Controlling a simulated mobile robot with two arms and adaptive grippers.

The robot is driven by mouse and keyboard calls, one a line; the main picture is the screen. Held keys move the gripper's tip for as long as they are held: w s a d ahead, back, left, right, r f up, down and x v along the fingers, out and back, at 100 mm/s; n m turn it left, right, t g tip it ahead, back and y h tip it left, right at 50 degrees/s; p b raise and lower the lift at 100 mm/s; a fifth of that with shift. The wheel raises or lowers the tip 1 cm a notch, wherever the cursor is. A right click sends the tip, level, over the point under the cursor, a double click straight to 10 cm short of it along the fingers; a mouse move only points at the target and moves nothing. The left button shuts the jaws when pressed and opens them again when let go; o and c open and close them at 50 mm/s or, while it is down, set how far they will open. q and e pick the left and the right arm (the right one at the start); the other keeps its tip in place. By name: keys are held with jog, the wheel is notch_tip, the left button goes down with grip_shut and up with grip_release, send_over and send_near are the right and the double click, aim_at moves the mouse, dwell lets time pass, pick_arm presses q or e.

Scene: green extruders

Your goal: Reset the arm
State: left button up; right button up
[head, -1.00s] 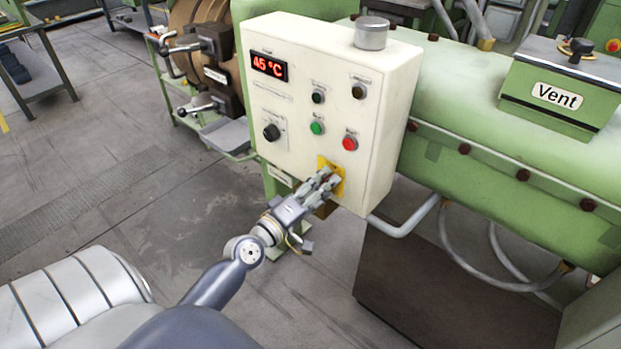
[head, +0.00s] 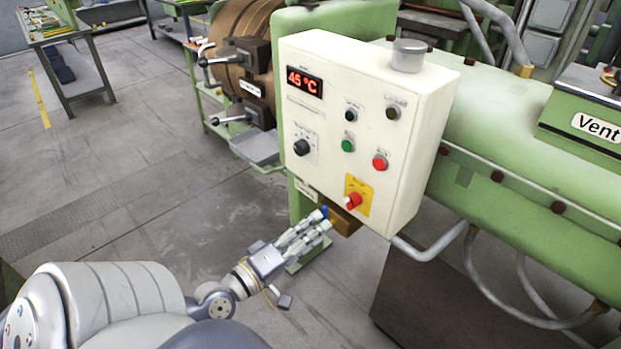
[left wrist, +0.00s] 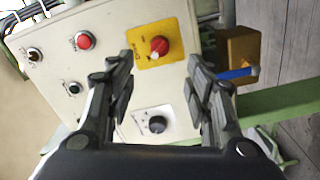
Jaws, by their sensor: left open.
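My left gripper (head: 317,222) is open and empty, at the lower left of the white control box (head: 400,175) in the head view. In the left wrist view its two fingers (left wrist: 160,80) stand apart in front of the box. A red rotary switch on a yellow plate (head: 358,194) is on the box's lower right front; it also shows in the left wrist view (left wrist: 158,47), apart from the fingers. My left arm comes in from the lower left, bent. My right gripper is not in view.
The box has a display reading 45 °C (head: 304,82), a black knob (head: 302,147), a green button (head: 347,145) and a red button (head: 380,162). A brass block (head: 343,222) with a blue part sits below it. Green machinery (head: 490,130) stands behind.

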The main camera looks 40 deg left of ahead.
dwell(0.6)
pick_arm(q)
jog(key=s+a+f+m+g+y+b, duration=0.1)
jog(key=s+f+m+g, duration=0.15)
jog(key=f, duration=1.05)
jog(key=s+f+m+g+b, duration=0.1)
jog(key=s+f+m+g, duration=0.2)
jog(key=f, duration=1)
jog(key=s+a+f+m+g+y+b, duration=0.1)
jog(key=s+f+g, duration=0.25)
jog(key=f, duration=0.95)
jog(key=s+d+f+m+g+b, duration=0.1)
jog(key=s+d+f+m+g, duration=0.3)
jog(key=s+f, duration=0.7)
jog(key=s+d+f+m+g+b, duration=0.1)
jog(key=s+d+f+m+g, duration=0.3)
jog(key=s+d+f, duration=0.3)
jog(key=s+f+m, duration=0.1)
jog(key=s+f, duration=0.3)
jog(key=s, duration=0.1)
jog(key=shift+s+d+f+h, duration=0.3)
jog(key=shift+s+f+h, duration=0.1)
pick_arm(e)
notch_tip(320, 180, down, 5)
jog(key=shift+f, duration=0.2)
pick_arm(q)
jog(key=shift+c, duration=0.6)
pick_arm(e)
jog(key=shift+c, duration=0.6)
